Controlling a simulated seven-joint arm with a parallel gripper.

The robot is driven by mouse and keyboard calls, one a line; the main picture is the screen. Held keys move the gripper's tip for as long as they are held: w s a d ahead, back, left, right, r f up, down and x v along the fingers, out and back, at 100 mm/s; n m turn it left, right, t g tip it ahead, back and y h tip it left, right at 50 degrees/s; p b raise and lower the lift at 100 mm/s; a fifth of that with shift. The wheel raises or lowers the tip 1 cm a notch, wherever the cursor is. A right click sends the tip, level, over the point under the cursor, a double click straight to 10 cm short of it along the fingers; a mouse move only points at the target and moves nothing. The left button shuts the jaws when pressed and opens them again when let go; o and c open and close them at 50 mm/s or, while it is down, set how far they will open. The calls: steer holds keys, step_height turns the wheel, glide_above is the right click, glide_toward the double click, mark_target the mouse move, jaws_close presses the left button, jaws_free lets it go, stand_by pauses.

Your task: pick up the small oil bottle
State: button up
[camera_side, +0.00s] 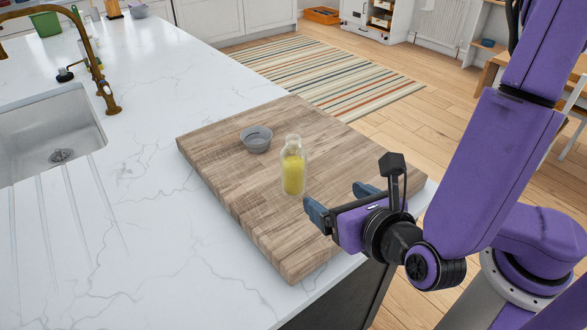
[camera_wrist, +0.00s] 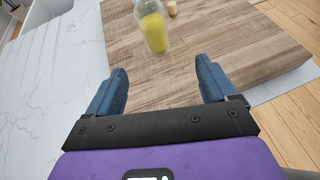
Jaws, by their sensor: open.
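The small oil bottle (camera_side: 293,172) is clear glass with yellow oil in it. It stands upright on the wooden board (camera_side: 235,190). In the wrist view the bottle (camera_wrist: 154,32) is ahead of my fingers, near the top edge, with its top close to the frame edge. My gripper (camera_side: 338,203) is open and empty, low over the board's near right part. In the side view it is to the right of the bottle and apart from it. In the wrist view the two blue fingers (camera_wrist: 161,80) are spread wide with only board between them.
A small grey bowl (camera_side: 256,139) sits on the board behind the bottle. A small round tan object (camera_wrist: 172,8) shows beyond the bottle in the wrist view. A sink (camera_side: 50,135) and brass tap (camera_side: 95,62) are at the left. White counter between sink and board is clear.

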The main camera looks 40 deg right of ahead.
mark_target(299, 177)
steer(key=shift+n, duration=0.3)
steer(key=x, duration=1.1)
steer(key=a+x, duration=0.1)
steer(key=x, duration=0.5)
steer(key=shift+w+r, duration=0.15)
steer(key=shift+r, duration=0.05)
steer(key=shift+t, duration=0.3)
steer(key=c, duration=1.3)
